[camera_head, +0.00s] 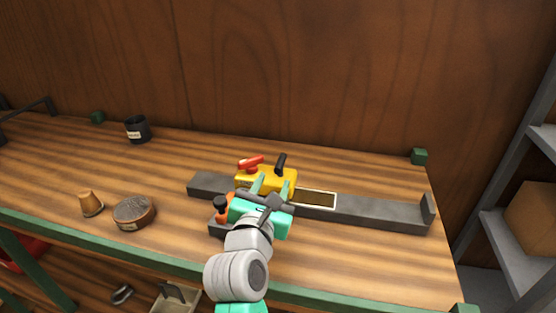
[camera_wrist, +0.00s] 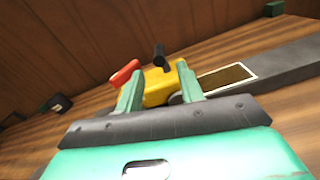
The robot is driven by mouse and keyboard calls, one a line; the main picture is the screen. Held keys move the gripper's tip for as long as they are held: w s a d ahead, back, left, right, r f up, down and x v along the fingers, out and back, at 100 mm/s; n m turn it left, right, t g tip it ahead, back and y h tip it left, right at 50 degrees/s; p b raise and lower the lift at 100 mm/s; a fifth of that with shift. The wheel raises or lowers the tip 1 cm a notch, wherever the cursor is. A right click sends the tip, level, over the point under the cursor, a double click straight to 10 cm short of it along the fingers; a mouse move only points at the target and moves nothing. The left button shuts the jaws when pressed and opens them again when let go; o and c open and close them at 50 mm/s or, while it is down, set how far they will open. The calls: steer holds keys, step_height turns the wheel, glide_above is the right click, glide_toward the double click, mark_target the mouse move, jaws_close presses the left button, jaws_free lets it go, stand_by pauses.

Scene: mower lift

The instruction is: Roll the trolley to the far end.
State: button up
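A yellow trolley (camera_head: 266,174) sits on a long grey rail (camera_head: 380,212), left of its middle. It has a red lever (camera_head: 250,162) and an upright black handle (camera_head: 281,164) on top. The rail has an upright end plate (camera_head: 428,208) at its right end. My gripper (camera_head: 274,181) is at the near side of the trolley, its two green fingers spread apart. In the wrist view the yellow body (camera_wrist: 156,92) shows between and beyond the fingers (camera_wrist: 160,70). Whether the fingers touch it I cannot tell. The trolley's lower near side is partly hidden.
A light-framed dark patch (camera_head: 316,199) lies on the rail right of the trolley. An orange and black piece (camera_head: 221,207) stands close left of my gripper.

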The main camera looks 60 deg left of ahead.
mark_target(280, 162)
steer(key=p+x, duration=0.2)
steer(key=x, duration=0.4)
steer(key=shift+r, duration=0.15)
steer(key=shift+w+a, duration=0.4)
steer(key=shift+a, duration=0.15)
steer(key=shift+c, duration=0.5)
jaws_close()
